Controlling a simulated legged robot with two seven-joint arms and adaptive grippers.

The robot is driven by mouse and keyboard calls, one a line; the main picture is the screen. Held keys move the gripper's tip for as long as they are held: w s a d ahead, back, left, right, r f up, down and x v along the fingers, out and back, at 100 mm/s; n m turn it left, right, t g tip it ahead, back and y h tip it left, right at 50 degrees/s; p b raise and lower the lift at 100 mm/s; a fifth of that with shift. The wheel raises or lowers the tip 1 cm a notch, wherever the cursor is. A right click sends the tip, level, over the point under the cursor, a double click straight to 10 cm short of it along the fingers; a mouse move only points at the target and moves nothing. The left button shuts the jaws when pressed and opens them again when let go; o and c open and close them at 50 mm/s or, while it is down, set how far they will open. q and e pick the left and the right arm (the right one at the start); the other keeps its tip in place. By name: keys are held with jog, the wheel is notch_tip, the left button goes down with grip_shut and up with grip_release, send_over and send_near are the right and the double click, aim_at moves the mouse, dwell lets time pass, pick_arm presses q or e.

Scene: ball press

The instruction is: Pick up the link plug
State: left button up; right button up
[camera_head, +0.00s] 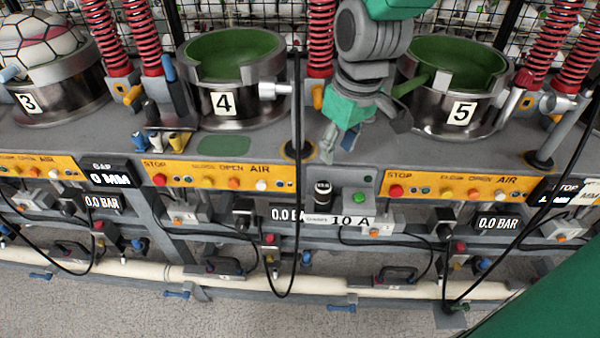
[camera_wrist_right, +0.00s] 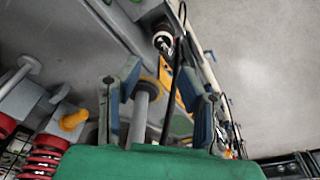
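A black cylindrical plug with white marking (camera_head: 322,190), which looks like the link plug, stands upright on the grey panel by the "10 A" label. A black round top with a white ring, likely the same plug (camera_wrist_right: 162,42), shows beyond the fingertips in the right wrist view. My right gripper (camera_head: 338,146) hangs above and slightly right of the plug, pointing down, apart from it. In the right wrist view the right gripper (camera_wrist_right: 162,78) has its fingers spread, with nothing held; a grey post and black cable show behind the gap. My left gripper is not in view.
A grey post (camera_head: 297,110) with a black hanging cable (camera_head: 292,240) stands just left of my right gripper. Cups numbered 4 (camera_head: 224,118) and 5 (camera_head: 462,124) flank it. A green button (camera_head: 361,198) sits right of the plug. Red springs (camera_head: 320,40) rise behind.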

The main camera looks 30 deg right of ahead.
aim_at(325, 186)
jog(key=f, duration=0.2)
jog(key=w+f, duration=0.1)
jog(key=f, duration=0.2)
jog(key=a+f+b, duration=0.1)
jog(key=f, duration=0.2)
jog(key=shift+w+a, duration=0.1)
jog(key=shift+w, duration=0.1)
jog(key=shift+d+f, duration=0.3)
jog(key=shift+f, duration=0.15)
jog(key=f, duration=0.4)
jog(key=shift+w+a+f+b, duration=0.2)
jog(key=shift+w+a+b, duration=0.1)
jog(key=shift+w+a, duration=0.15)
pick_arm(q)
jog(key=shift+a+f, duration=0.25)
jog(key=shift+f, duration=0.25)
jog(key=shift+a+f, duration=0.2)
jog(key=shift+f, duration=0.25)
pick_arm(e)
jog(key=shift+d, duration=0.2)
jog(key=c, duration=0.6)
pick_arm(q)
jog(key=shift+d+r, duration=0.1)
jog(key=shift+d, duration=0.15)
pick_arm(e)
jog(key=shift+d, duration=0.1)
grip_shut()
